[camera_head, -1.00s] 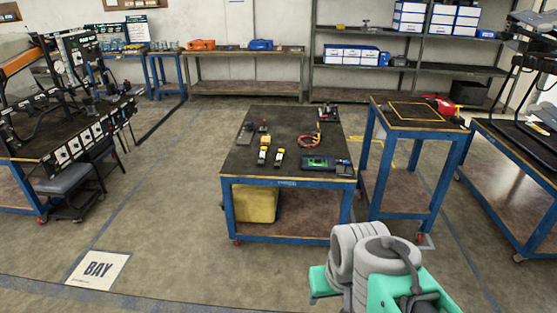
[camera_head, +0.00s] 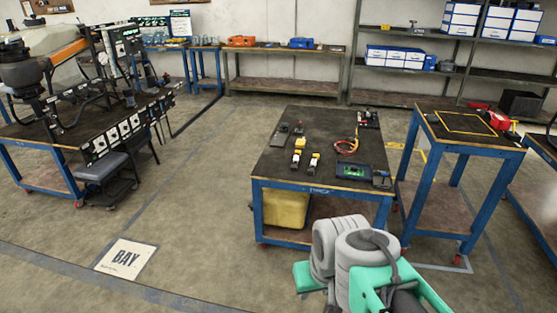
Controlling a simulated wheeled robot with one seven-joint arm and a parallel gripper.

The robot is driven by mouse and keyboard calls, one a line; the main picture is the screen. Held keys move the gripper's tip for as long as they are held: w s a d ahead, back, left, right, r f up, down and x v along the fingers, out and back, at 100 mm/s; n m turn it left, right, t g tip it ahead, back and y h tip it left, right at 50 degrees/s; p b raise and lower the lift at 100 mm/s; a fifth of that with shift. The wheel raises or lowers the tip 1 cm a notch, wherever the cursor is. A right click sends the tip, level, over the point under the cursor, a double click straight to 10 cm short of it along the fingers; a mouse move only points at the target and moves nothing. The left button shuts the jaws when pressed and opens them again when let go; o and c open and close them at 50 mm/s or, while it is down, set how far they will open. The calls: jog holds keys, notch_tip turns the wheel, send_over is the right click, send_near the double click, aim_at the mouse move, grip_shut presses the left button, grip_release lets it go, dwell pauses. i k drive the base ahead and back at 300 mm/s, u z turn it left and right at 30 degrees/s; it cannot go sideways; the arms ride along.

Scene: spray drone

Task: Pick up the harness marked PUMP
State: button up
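No PUMP marking can be read at this distance. A looped red and yellow cable (camera_head: 346,146) lies on the dark top of the middle workbench (camera_head: 285,171); it looks like a harness, but I cannot tell what it is marked. Small yellow, white and black parts (camera_head: 299,158) lie to its left. A dark device with a green face (camera_head: 353,171) lies near the front right corner. My grey and teal arm shows at the bottom, in front of the bench. My gripper's fingertips do not show.
A blue-legged side table (camera_head: 468,124) with a yellow outlined square stands right of the workbench. The left bench (camera_head: 45,132) carries a large machine and a row of panels, with a stool (camera_head: 100,167) beside it. Floor near the BAY sign (camera_head: 126,258) is clear.

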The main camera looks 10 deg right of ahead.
aim_at(311, 172)
jog(key=u, duration=0.6)
jog(key=i, duration=1.1)
jog(key=u, duration=0.4)
jog(key=i, duration=1.05)
jog(key=z, duration=0.8)
jog(key=i, duration=0.95)
jog(key=z, duration=0.85)
jog(key=i, duration=0.25)
jog(key=z, duration=0.15)
